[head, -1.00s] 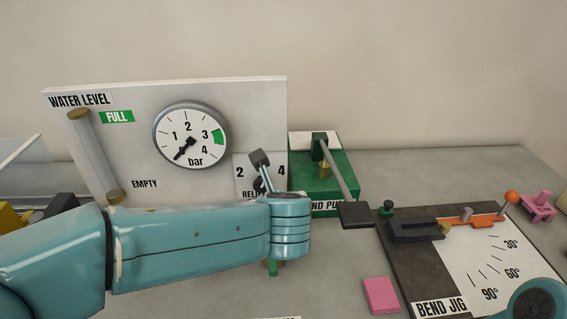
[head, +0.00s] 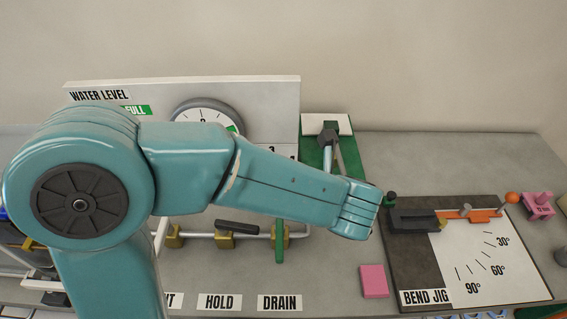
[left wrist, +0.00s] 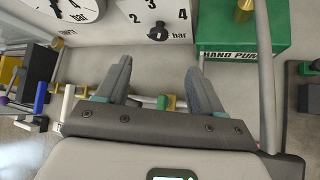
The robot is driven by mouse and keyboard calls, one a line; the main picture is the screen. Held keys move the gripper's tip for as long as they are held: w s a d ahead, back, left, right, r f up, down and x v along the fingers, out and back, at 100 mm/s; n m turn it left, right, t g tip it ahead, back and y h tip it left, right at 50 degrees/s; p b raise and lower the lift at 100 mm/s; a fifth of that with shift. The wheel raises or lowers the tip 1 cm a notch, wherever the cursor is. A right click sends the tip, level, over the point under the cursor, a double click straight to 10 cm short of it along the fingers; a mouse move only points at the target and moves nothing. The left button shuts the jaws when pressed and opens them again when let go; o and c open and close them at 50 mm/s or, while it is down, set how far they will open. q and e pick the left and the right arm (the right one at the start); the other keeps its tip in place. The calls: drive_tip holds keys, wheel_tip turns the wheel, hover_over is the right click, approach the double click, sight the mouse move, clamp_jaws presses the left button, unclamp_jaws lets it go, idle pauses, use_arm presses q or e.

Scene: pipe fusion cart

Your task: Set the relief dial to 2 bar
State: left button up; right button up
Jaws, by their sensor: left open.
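The relief dial (left wrist: 158,32) is a black knob on the pale panel in the left wrist view, with 2, 3, 4 and "bar" around it. Its exact setting is too small to read. In the head view my arm hides most of it. My left gripper (left wrist: 158,66) is open and empty. Its two fingers point at the panel, one on either side of the knob's line, with their tips short of the dial. My right gripper is not in view.
The green hand pump (left wrist: 245,38) stands right of the dial, with its grey lever beside my gripper. The pressure gauge (head: 203,112) is to the left. Valve handles (head: 236,228) lie below the panel. A pink block (head: 374,281) and the bend jig (head: 425,265) are to the right.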

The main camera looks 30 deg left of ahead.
use_arm(q)
drive_tip(key=x, duration=1.6)
drive_tip(key=shift+a, duration=0.1)
drive_tip(key=c, duration=1)
